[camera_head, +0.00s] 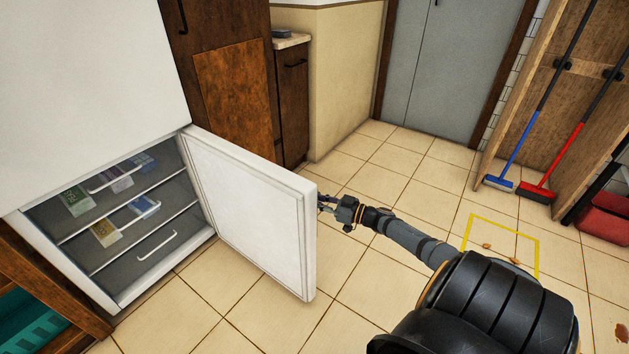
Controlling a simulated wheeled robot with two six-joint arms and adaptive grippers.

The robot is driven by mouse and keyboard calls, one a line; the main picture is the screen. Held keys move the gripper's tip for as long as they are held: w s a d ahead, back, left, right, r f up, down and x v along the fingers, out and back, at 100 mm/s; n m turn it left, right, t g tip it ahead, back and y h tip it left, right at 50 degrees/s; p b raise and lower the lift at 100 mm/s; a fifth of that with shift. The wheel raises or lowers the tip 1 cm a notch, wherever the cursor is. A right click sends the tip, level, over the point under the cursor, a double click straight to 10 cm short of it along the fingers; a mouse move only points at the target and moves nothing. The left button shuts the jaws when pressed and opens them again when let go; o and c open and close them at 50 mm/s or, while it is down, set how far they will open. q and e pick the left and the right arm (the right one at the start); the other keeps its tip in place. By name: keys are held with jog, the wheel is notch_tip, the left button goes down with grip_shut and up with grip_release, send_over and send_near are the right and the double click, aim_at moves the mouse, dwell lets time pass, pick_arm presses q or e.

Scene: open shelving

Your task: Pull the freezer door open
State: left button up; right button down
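The white freezer door (256,220) stands swung well open, at the lower part of the white fridge body (85,85). Its inner panel faces the open compartment. The freezer compartment shows clear drawers (130,215) with white handles and several small packages inside. My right arm comes in from the lower right, and its gripper (326,204) is at the outer edge of the door, on the far side. The fingertips are partly hidden by the door edge, so I cannot tell whether they grip or only touch it. My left gripper is out of view.
Brown wooden cabinets (234,85) stand behind the door. A blue broom (520,150) and a red broom (566,150) lean in a wooden shelf at right. A yellow floor outline (510,231) holds small brown bits. The tiled floor around the door is clear.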

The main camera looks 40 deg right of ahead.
jog(key=shift+s+d+f, duration=0.1)
jog(key=shift+d+f, duration=0.15)
jog(key=shift+d, duration=0.05)
jog(key=c, duration=1.3)
grip_release()
jog(key=shift+s+d+r, duration=0.1)
jog(key=shift+r, duration=0.1)
jog(key=v, duration=0.7)
jog(key=shift+s, duration=0.1)
